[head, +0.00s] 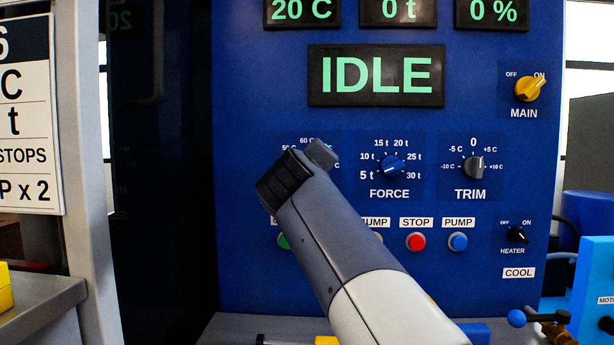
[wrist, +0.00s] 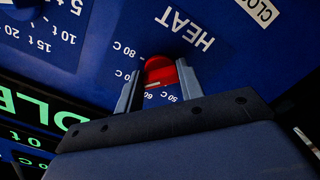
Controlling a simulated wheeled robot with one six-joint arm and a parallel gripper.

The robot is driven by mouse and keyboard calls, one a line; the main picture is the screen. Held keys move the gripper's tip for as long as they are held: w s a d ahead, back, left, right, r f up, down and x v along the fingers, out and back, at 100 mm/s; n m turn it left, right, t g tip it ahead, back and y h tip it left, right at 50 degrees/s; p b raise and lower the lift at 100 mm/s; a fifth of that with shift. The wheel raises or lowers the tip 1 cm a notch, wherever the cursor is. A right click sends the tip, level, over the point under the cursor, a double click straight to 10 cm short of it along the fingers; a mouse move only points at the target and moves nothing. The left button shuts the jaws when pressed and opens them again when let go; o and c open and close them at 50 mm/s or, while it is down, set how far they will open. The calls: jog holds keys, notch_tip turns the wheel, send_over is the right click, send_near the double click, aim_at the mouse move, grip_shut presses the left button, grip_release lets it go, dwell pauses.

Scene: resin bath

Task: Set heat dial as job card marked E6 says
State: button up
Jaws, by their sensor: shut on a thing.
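The red heat dial (wrist: 160,71) shows in the wrist view on the blue panel, beside the word HEAT, with marks such as 80 C around it. My gripper (wrist: 157,88) is shut on it, one finger on each side. A pale line shows on the dial; I cannot tell which mark it points at. In the head view my gripper (head: 318,155) hides the dial, and only 50 C and 60 C marks show around it. The job card (head: 30,130) is cut off at the left edge, showing a 6, C, t, STOPS and P x 2. Its temperature figure is out of view.
The screen (head: 376,75) reads IDLE, and the temperature display (head: 302,12) reads 20 C. The force dial (head: 391,167) and trim dial (head: 473,167) stand right of my gripper. Push buttons, including red STOP (head: 416,242), sit below. The yellow main switch (head: 529,89) is at upper right.

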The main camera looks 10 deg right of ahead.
jog(key=shift+f+m, duration=0.1)
jog(key=shift+m, duration=0.2)
jog(key=o, duration=1)
jog(key=v, duration=1)
jog(key=shift+s+a, duration=0.1)
jog(key=shift+s, duration=0.3)
jog(key=x, duration=1)
jog(key=shift+w, duration=0.4)
